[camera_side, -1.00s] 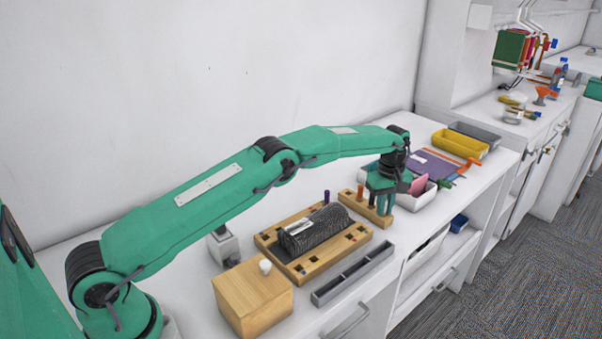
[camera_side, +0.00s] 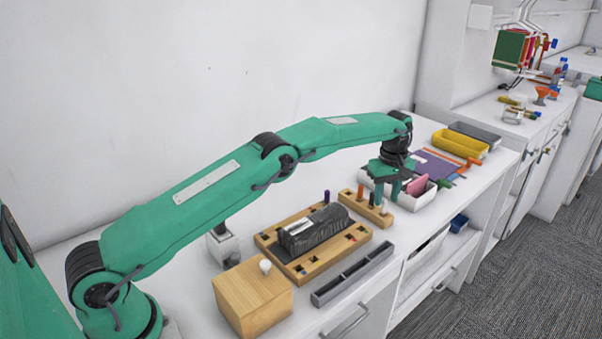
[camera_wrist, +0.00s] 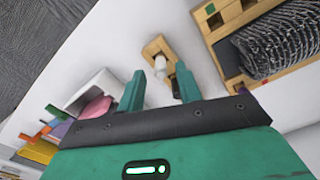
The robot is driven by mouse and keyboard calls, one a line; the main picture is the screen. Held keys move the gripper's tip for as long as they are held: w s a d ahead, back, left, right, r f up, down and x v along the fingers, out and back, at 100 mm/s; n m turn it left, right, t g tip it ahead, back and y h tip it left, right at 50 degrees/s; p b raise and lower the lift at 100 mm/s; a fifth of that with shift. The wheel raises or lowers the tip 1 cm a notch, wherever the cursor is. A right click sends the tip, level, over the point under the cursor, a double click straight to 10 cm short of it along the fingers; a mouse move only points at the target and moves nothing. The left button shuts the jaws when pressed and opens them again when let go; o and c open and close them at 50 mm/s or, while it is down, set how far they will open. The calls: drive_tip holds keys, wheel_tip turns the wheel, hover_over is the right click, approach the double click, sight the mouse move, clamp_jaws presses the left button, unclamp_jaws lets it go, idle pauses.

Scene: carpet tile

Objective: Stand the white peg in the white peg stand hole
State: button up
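The small wooden peg stand (camera_side: 352,199) lies on the white counter. My gripper (camera_side: 387,194) points down above that end of the stand.
A wooden board (camera_side: 347,246) with a dark patterned bundle (camera_side: 313,230) lies left of the stand. A grey trough (camera_side: 352,275) and wooden box (camera_side: 252,297) lie nearer. A white bin (camera_side: 412,203) with a pink item sits close right of my gripper.

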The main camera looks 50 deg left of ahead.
sight(385, 200)
drive_tip(key=shift+r, duration=1.95)
drive_tip(key=shift+r, duration=0.1)
drive_tip(key=shift+r, duration=0.2)
drive_tip(key=s+a+r+m+t, duration=0.3)
drive_tip(key=s+r+m, duration=0.4)
drive_tip(key=s+r, duration=1.15)
drive_tip(key=s+a+f+m+t, duration=0.1)
drive_tip(key=s+f+m, duration=0.1)
drive_tip(key=s, duration=1)
drive_tip(key=s+f+m+t, duration=0.1)
drive_tip(key=s+f+m, duration=0.2)
drive_tip(key=s, duration=1)
drive_tip(key=shift+s+a+f+m+t, duration=0.15)
drive_tip(key=shift+s+a+m+t, duration=0.2)
drive_tip(key=shift+m, duration=0.45)
drive_tip(key=shift+w, duration=0.1)
